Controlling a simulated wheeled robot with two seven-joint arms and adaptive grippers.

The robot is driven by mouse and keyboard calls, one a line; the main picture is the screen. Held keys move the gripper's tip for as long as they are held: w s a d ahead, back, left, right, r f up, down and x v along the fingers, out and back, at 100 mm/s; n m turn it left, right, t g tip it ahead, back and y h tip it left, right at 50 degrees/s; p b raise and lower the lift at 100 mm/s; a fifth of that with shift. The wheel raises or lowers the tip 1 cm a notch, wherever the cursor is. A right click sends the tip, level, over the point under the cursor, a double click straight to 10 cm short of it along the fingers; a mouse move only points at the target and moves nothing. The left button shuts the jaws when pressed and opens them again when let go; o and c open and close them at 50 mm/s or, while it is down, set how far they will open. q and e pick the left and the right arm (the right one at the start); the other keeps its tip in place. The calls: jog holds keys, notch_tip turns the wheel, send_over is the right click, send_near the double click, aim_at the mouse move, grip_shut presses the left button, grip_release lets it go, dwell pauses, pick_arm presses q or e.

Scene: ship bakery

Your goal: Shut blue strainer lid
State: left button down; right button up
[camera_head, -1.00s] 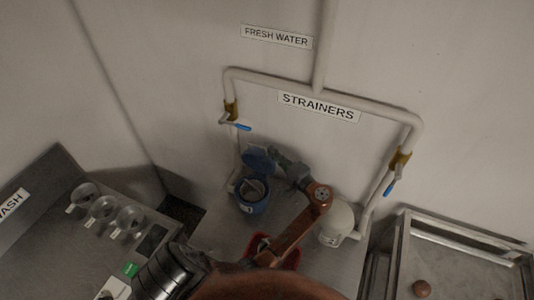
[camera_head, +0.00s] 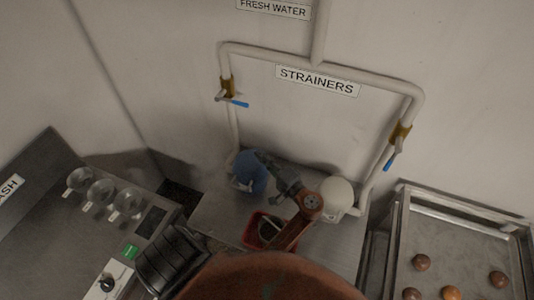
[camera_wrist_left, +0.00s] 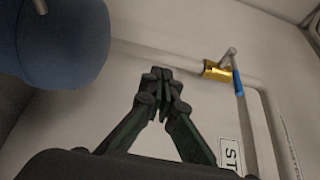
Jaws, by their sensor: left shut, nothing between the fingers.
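The blue strainer (camera_head: 248,180) stands on the metal counter below the left end of the white pipe loop. Its blue lid (camera_head: 247,162) covers the top and the opening is out of sight; I cannot tell whether it lies fully flush. My left gripper (camera_head: 262,158) is shut and empty, with its tips at the right side of the lid; contact is unclear. In the left wrist view the shut fingertips (camera_wrist_left: 163,80) point at the wall, and a large blue strainer part (camera_wrist_left: 60,40) fills the upper left, apart from the fingers. My right gripper is not in view.
A white strainer (camera_head: 337,194) stands right of my left arm. A red container (camera_head: 252,232) sits in front, partly behind the arm. A blue-handled valve (camera_head: 232,100) is on the left pipe. A tray (camera_head: 405,240) with several round brown items is at right.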

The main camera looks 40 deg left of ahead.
pick_arm(q)
notch_tip(320, 180, up, 10)
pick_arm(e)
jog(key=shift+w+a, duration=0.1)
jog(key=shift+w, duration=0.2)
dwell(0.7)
pick_arm(q)
jog(key=shift+f, duration=0.15)
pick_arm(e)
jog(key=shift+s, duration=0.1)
